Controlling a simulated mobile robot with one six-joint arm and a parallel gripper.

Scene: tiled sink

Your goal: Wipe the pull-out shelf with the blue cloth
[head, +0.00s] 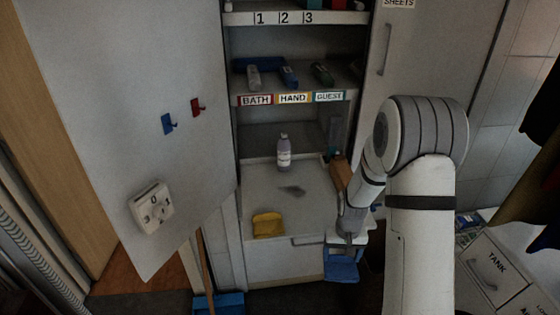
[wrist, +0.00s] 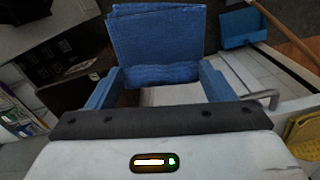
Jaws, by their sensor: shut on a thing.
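The blue cloth (head: 342,266) hangs from my gripper (head: 346,238), beside the front right corner of the pull-out shelf and apart from its top. In the wrist view the folded cloth (wrist: 158,35) is pinched between the blue fingers of my gripper (wrist: 160,78). The pull-out shelf (head: 258,190) is pale grey and extends from the cupboard. A dark smudge (head: 292,190) lies near its middle. A spray-type bottle (head: 284,153) stands upright behind the smudge. A folded yellow cloth (head: 268,224) lies at the front left; it also shows in the wrist view (wrist: 306,137).
The open cupboard door (head: 130,110) stands to the left. A brown bottle (head: 340,172) is by the shelf's right edge. Labelled shelves (head: 292,98) are above. A blue dustpan (head: 218,303) is on the floor, and a TANK-marked box (head: 497,262) is at right.

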